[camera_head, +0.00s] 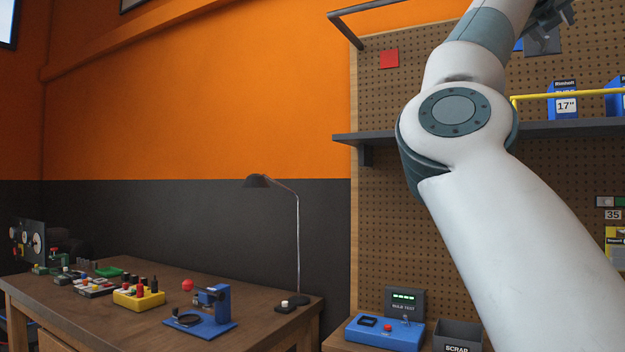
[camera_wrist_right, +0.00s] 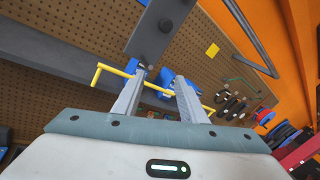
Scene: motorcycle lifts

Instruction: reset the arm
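My right arm is raised across the right side of the head view, in front of the pegboard. Part of what looks like its gripper (camera_head: 548,22) shows at the top right edge, cut off by the frame. In the right wrist view the two fingers of my right gripper (camera_wrist_right: 160,78) stand apart, with nothing seen held between them. A yellow rail (camera_wrist_right: 108,72) runs across behind or close to the fingers; I cannot tell whether they touch. My left arm and gripper are not in view.
The pegboard (camera_head: 380,220) carries a dark shelf (camera_head: 370,138) with blue boxes (camera_head: 563,105) behind a yellow rail (camera_head: 535,97). Below are a blue bulb tester (camera_head: 375,335) and a scrap bin (camera_head: 458,335). A wooden bench (camera_head: 90,320) with a lamp (camera_head: 298,240) stands at left.

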